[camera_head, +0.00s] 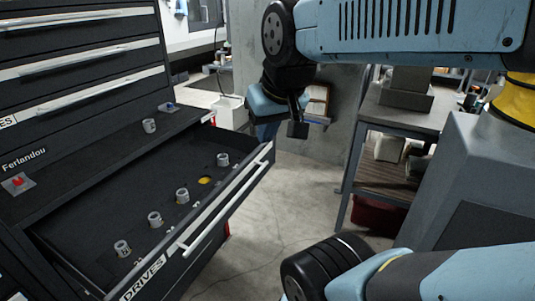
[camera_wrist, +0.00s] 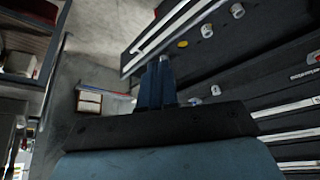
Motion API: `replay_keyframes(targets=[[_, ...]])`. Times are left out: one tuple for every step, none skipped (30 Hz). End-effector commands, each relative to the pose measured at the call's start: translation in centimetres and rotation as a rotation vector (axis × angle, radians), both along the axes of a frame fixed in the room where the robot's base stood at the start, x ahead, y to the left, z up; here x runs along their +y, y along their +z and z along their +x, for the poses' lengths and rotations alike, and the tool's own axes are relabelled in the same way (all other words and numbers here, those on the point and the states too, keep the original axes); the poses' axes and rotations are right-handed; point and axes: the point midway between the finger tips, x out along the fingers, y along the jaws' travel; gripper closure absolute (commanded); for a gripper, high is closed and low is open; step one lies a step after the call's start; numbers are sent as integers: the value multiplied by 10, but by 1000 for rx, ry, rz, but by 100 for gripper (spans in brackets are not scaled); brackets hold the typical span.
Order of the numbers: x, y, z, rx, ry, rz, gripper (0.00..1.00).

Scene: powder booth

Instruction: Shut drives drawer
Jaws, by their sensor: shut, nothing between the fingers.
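The drives drawer (camera_head: 105,225) is pulled out of a black cabinet, its front labelled DRIVES. A long silver handle (camera_head: 225,210) runs along its front. Several metal sockets and a yellow disc (camera_head: 205,180) sit in it. My gripper (camera_head: 267,137) is shut and empty, pointing down by the far right corner of the drawer front. In the wrist view, the shut blue fingers (camera_wrist: 160,72) reach toward the drawer's front edge (camera_wrist: 160,35). I cannot tell whether they touch it.
Closed drawers with silver handles (camera_head: 90,62) rise above the open one. A red item (camera_head: 18,182) lies on the ledge at left. A shelf bench (camera_head: 405,115) stands at right, with a dark red bin (camera_head: 380,215) below. Concrete floor (camera_head: 290,200) between is clear.

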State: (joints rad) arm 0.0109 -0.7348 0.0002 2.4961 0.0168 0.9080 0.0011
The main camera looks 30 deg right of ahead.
Motion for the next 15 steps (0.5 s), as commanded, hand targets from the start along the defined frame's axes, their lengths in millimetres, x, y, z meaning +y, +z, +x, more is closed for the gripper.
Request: replay_keyframes(targets=[[-1, -4, 3, 25, -17, 15, 100], [-1, -6, 5, 42, -29, 28, 100], [-3, -10, 8, 70, -52, 49, 100], [-4, -14, 11, 92, -69, 68, 100], [-4, -18, 14, 117, -89, 90, 100], [-4, -23, 18, 154, -117, 121, 100], [-5, -27, 22, 181, -139, 146, 100], [-5, -31, 25, 208, -161, 171, 100], [-6, -37, 29, 245, -192, 207, 100], [-6, -40, 33, 270, -215, 234, 100], [-7, -44, 36, 296, -238, 261, 100], [-8, -50, 41, 330, -268, 299, 100], [-9, -53, 44, 355, -291, 326, 100], [-10, -57, 48, 380, -314, 354, 100], [-11, -62, 52, 411, -345, 393, 100]])
